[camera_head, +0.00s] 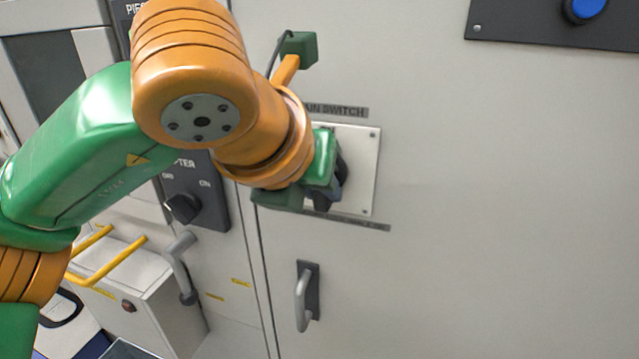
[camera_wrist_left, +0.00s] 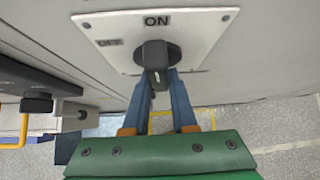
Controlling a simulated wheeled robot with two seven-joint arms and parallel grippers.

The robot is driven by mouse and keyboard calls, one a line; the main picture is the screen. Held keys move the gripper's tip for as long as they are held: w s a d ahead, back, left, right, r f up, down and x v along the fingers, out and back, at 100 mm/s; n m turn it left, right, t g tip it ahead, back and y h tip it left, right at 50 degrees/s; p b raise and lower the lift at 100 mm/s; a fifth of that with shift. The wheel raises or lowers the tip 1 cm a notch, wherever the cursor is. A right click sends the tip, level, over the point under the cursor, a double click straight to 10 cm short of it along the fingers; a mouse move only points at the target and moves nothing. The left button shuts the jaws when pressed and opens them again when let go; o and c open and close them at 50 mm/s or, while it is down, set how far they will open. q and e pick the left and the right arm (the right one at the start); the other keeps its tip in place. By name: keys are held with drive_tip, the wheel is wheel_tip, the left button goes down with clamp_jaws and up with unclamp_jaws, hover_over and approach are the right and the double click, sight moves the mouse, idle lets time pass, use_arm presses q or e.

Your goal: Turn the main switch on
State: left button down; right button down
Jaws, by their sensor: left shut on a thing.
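The main switch is a dark rotary knob (camera_wrist_left: 154,56) on a white plate (camera_wrist_left: 205,35), with ON marked at the top and OFF to the upper left in the left wrist view. In the head view its plate (camera_head: 364,180) is on the grey cabinet door under a MAIN SWITCH label, and my left gripper (camera_head: 332,188) covers most of the knob. In the left wrist view the blue fingers of my left gripper (camera_wrist_left: 158,76) are shut on the knob's grip, one on each side. The grip looks roughly upright in that view. My right gripper is not in view.
Left of the door is a smaller black rotary switch (camera_head: 183,208) on a dark panel. A door handle (camera_head: 302,298) is below the main switch, and yellow rails (camera_head: 110,262) are at lower left. A blue button (camera_head: 584,8) is at upper right.

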use_arm(q)
drive_tip(key=shift+f+m+y, duration=0.2)
drive_tip(key=shift+m+y, duration=0.1)
drive_tip(key=shift+y, duration=0.1)
idle(0.3)
drive_tip(key=c, duration=0.9)
unclamp_jaws()
drive_tip(key=shift+c, duration=0.2)
drive_tip(key=shift+o, duration=1.1)
drive_tip(key=shift+w, duration=0.2)
drive_tip(key=b+v, duration=0.1)
drive_tip(key=v, duration=0.6)
